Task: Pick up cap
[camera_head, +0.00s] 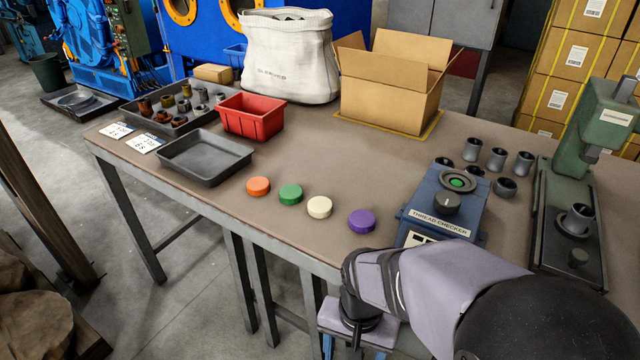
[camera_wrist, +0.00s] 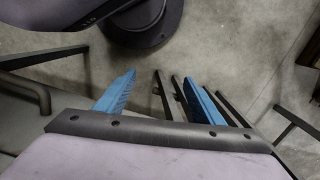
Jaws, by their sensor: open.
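Several round caps lie in a row on the brown table near its front edge in the head view: an orange cap (camera_head: 258,187), a green cap (camera_head: 291,195), a cream cap (camera_head: 319,207) and a purple cap (camera_head: 361,221). The task does not name a colour. My gripper (camera_head: 354,352) hangs at the table's front edge, below and in front of the purple cap, mostly cut off by the frame. In the wrist view its two blue fingers (camera_wrist: 158,95) are apart with nothing between them, over the floor. No cap shows there.
A blue thread checker (camera_head: 440,205) stands right of the purple cap, with several dark fittings (camera_head: 497,158) behind it and a green press (camera_head: 600,130) at far right. Left are an empty black tray (camera_head: 205,158) and red bin (camera_head: 250,117). An open carton (camera_head: 390,95) stands behind; mid-table is clear.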

